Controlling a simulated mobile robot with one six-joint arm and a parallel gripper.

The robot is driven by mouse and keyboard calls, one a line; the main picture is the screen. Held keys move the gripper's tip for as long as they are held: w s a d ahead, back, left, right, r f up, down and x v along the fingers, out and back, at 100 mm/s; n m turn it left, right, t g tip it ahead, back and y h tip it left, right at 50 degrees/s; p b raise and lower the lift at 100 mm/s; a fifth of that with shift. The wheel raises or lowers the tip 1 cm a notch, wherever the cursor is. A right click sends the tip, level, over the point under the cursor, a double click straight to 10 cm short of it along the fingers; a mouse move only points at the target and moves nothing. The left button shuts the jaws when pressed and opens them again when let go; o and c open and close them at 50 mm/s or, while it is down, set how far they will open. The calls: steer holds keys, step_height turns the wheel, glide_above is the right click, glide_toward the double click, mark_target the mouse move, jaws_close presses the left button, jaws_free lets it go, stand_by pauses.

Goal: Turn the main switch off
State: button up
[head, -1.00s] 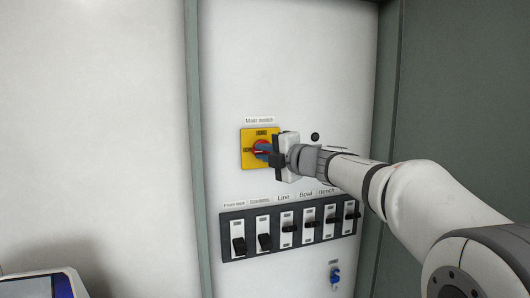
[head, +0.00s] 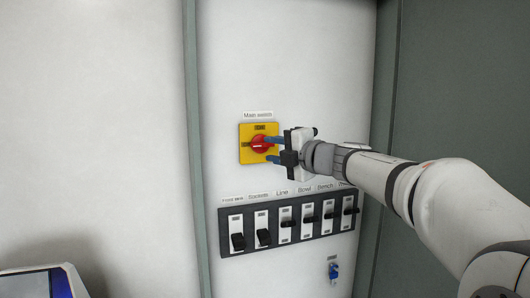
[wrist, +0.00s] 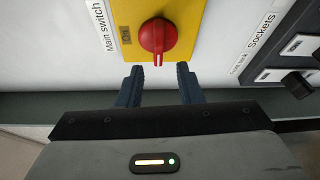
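The main switch is a red round knob (head: 259,144) on a yellow plate (head: 246,157), under a "Main switch" label (head: 257,115). In the wrist view the knob (wrist: 152,36) has a ridge pointing down the picture, which is toward the left of the plate in the head view. An "ON" mark (wrist: 125,35) is on the plate's label side, so the ridge does not point at it. My gripper (head: 270,150) is open and empty in front of the knob. In the wrist view its two blue fingers (wrist: 159,72) are apart, clear of the knob.
Below is a dark strip (head: 290,241) with a row of several labelled black toggle switches. A blue key switch (head: 333,270) is at the lower right. A screen device (head: 45,283) stands at the lower left. The wall left of the panel is bare.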

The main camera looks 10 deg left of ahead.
steer(key=shift+v, duration=1.75)
steer(key=s+d+f+m+t+h, duration=0.1)
steer(key=d+f+m+t+h, duration=0.35)
steer(key=d+m+h, duration=0.7)
steer(key=s+d+f+m+g+h, duration=0.2)
steer(key=s+d+f+m, duration=0.3)
steer(key=d+f+m, duration=0.35)
steer(key=s+f+m+g, duration=0.4)
steer(key=s+f, duration=0.5)
steer(key=s, duration=0.3)
steer(key=s+f+m+g, duration=0.5)
steer(key=s+f, duration=0.5)
steer(key=s, duration=0.2)
steer(key=shift+s+f+g, duration=0.15)
steer(key=shift+f+g, duration=0.1)
steer(key=shift+g, duration=0.6)
